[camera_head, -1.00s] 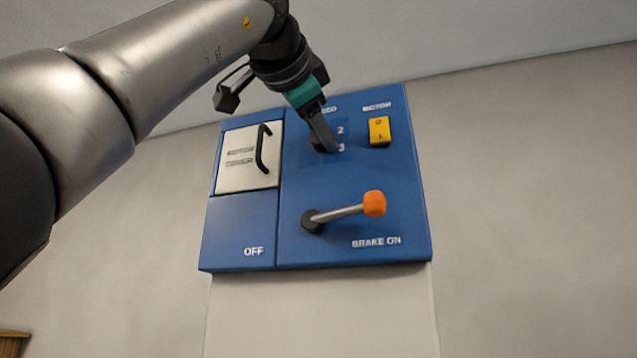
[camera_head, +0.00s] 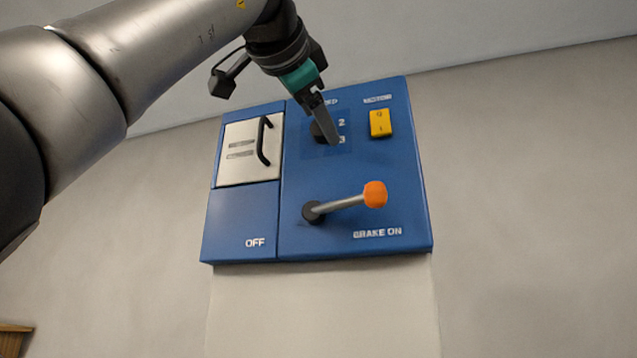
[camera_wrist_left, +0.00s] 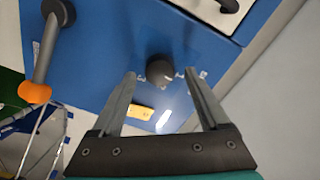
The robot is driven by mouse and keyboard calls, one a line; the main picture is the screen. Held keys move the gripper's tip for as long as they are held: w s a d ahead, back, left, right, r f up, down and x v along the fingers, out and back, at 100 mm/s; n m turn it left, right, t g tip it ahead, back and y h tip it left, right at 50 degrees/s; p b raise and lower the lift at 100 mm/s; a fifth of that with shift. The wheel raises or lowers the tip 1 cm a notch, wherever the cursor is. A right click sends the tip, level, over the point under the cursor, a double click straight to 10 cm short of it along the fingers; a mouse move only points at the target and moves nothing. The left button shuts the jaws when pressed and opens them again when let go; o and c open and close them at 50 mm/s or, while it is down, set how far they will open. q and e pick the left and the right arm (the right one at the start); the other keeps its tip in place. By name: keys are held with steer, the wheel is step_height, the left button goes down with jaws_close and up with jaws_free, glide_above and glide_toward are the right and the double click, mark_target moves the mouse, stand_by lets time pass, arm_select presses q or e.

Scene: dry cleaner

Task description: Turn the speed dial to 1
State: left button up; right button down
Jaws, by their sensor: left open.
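The speed dial is a dark round knob (camera_head: 317,132) at the top of the blue control panel (camera_head: 290,225), partly hidden behind my left gripper in the head view. My left gripper (camera_head: 331,140) reaches down from the upper left to the dial. In the left wrist view its fingers are open (camera_wrist_left: 160,75), one on each side of the dial (camera_wrist_left: 160,69), with gaps between. My right gripper is not in view.
A brake lever with an orange knob (camera_head: 375,194) sticks out below the dial. A yellow motor switch (camera_head: 380,123) is to its right. A pale cover with a black handle (camera_head: 264,142) is to its left. Bare wall surrounds the panel.

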arm_select(q)
steer(key=b+v, duration=0.4)
steer(key=v, duration=1)
steer(key=shift+s, duration=0.1)
